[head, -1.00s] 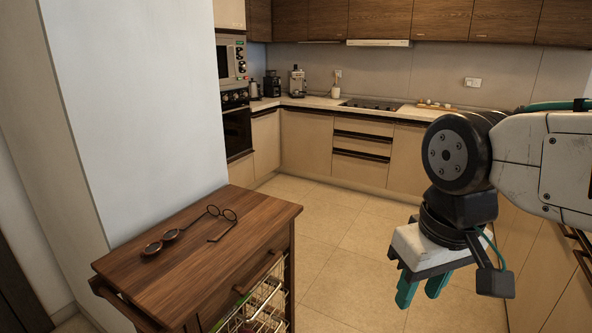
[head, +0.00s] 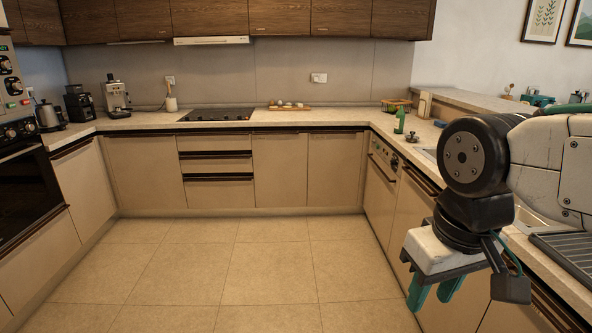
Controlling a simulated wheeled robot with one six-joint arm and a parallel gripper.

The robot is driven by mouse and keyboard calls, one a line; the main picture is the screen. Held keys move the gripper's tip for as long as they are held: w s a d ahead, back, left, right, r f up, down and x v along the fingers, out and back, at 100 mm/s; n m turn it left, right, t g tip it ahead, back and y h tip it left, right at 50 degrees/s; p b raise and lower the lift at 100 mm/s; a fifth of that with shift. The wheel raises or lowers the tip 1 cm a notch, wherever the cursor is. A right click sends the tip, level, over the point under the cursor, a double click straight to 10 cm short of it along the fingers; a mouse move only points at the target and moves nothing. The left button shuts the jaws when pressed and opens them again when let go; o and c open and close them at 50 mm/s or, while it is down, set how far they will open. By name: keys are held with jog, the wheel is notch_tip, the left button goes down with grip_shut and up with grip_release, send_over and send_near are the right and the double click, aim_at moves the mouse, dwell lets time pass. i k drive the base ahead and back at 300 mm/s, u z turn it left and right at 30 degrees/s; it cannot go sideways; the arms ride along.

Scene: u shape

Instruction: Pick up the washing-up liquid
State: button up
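A slim green bottle (head: 400,121) stands upright on the right-hand worktop near the back corner. It may be the washing-up liquid, but it is too small to read a label. My gripper (head: 434,292) hangs at the lower right, in front of the right-hand cabinets. Its two teal fingers point down and are apart, with nothing between them. The gripper is much nearer to the camera than the bottle and not touching it.
The U-shaped worktop (head: 350,122) runs along three sides. Beside the bottle are a dark pot lid (head: 412,137) and a basket (head: 397,105). The sink is partly hidden behind my arm. A hob (head: 218,115) is at the back. The tiled floor (head: 220,262) is clear.

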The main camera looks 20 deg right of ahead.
aim_at(401, 116)
jog(key=z, duration=0.75)
jog(key=i, duration=0.9)
jog(key=z, duration=0.65)
